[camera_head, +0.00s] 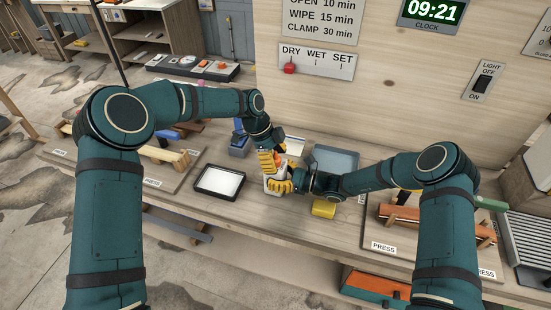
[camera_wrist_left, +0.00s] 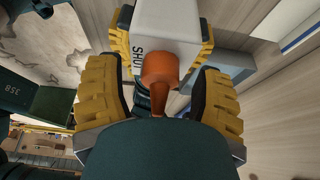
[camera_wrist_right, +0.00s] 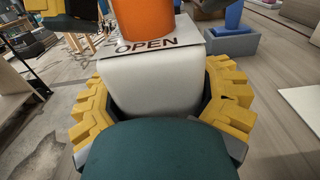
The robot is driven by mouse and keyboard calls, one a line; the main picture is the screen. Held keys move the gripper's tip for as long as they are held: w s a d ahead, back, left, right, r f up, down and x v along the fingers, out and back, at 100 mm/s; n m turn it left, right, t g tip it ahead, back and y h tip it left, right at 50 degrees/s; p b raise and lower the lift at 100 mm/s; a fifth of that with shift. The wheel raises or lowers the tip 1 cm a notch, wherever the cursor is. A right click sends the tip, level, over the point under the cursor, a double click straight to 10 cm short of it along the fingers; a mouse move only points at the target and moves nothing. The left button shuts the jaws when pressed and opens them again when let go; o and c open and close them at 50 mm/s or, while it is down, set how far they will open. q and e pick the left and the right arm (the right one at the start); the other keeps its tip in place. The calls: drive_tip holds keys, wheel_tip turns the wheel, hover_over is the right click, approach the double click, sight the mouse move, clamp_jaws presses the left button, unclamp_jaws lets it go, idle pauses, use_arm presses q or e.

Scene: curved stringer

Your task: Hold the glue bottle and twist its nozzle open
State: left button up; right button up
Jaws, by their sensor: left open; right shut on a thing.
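The glue bottle is a white squared body (camera_wrist_right: 155,85) with an orange nozzle (camera_wrist_left: 163,75) on top. In the right wrist view its top edge reads OPEN beside the nozzle base (camera_wrist_right: 145,18). In the left wrist view part of a word starting SHU shows on the bottle (camera_wrist_left: 165,25). My right gripper (camera_head: 281,185) is shut on the bottle body from the right, and the bottle looks upright. My left gripper (camera_head: 270,160) is above it with fingers open on either side of the nozzle, seemingly not touching it. The nozzle's far side is hidden.
Press boards stand at both sides. A wooden panel with a DRY/WET/SET sign (camera_head: 316,60) rises behind.

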use_arm(q)
clamp_jaws()
drive_tip(key=shift+n, duration=0.3)
drive_tip(key=n+t, duration=0.2)
drive_tip(key=n, duration=0.2)
drive_tip(key=shift+s, duration=0.1)
drive_tip(key=n, duration=0.2)
drive_tip(key=n+t, duration=0.1)
drive_tip(key=n, duration=0.2)
drive_tip(key=shift+d+t, duration=0.1)
drive_tip(key=shift+t, duration=0.2)
drive_tip(key=n+t+y, duration=0.1)
drive_tip(key=n, duration=0.3)
drive_tip(key=shift+f+n+t+y, duration=0.1)
drive_tip(key=shift+n+t+y, duration=0.25)
drive_tip(key=shift+n, duration=0.7)
drive_tip(key=shift+n+t+y, duration=0.15)
drive_tip(key=shift+n+y, duration=0.4)
drive_tip(key=shift+n, duration=0.5)
use_arm(e)
drive_tip(key=shift+a+r, duration=0.1)
